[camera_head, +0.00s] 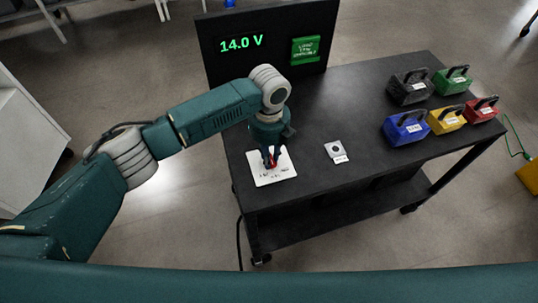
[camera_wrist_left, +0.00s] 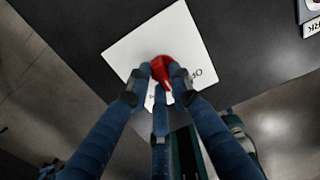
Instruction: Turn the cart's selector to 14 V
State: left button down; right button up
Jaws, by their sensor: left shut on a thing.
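The cart (camera_head: 310,110) is a black table with an upright back panel. The panel's display (camera_head: 241,43) reads 14.0 V in green. The selector is a red knob (camera_head: 271,161) on a white plate (camera_head: 262,178) near the cart's front left corner. My left gripper (camera_head: 271,158) points down at the plate and is shut on the red knob. In the left wrist view the fingers close around the red knob (camera_wrist_left: 165,69) on the white plate (camera_wrist_left: 188,38). The fingers hide part of the knob and of the plate's markings. My right gripper is not in view.
A green panel (camera_head: 305,50) with small text is beside the display. A small white plate with a dark round part (camera_head: 337,151) lies right of the selector. Black (camera_head: 409,87), green (camera_head: 452,80), blue (camera_head: 406,129), yellow (camera_head: 446,121) and red (camera_head: 481,109) handled blocks stand at the right.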

pick_arm(q)
jog(key=c, duration=1.5)
grip_release()
jog(key=shift+c, duration=0.2)
notch_tip(320, 180, up, 12)
